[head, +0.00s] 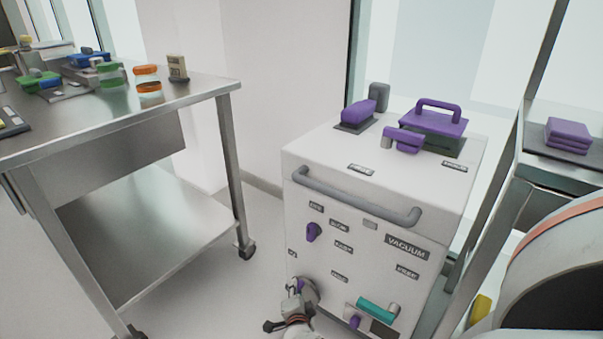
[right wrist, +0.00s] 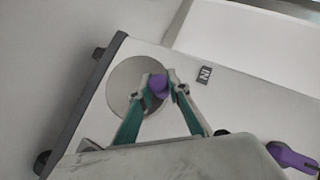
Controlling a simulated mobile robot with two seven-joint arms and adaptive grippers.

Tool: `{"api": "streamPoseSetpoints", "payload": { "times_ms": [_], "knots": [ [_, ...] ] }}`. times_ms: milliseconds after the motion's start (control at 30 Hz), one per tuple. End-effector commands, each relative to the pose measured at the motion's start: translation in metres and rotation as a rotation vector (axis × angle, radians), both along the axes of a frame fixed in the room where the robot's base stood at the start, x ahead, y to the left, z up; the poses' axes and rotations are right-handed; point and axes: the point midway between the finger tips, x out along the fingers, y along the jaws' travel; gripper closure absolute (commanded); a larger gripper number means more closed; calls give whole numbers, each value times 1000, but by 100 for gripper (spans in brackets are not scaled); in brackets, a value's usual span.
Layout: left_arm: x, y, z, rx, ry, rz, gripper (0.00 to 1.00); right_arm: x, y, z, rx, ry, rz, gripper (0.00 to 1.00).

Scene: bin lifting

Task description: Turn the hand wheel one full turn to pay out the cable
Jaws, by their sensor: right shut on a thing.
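The hand wheel is a grey disc (head: 311,291) low on the left of the front of a white cabinet (head: 330,230). In the right wrist view it is a plain round plate (right wrist: 124,82) with a purple handle (right wrist: 159,87) near its edge. My right gripper (right wrist: 162,82) has its fingers on both sides of this handle and is shut on it. In the head view the right gripper (head: 295,301) is at the wheel, covering part of it, with a bit of purple showing. No cable can be made out. My left gripper is not in view.
A steel cart (head: 190,95) with jars stands to the left. Bare floor lies between cart and cabinet.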

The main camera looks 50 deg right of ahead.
Motion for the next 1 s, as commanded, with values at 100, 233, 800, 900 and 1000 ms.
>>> {"api": "streamPoseSetpoints", "payload": {
  "times_ms": [100,233,800,900,1000],
  "knots": [
    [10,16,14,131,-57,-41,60,15,3,14,0,80,-3,100],
    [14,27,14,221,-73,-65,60,17,3,7,-9,191,-1,100],
    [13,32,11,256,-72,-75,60,21,2,-7,-32,417,1,100],
    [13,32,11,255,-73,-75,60,21,2,-8,-34,430,0,100],
    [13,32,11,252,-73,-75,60,21,1,-8,-35,436,0,100]
  ]
}}
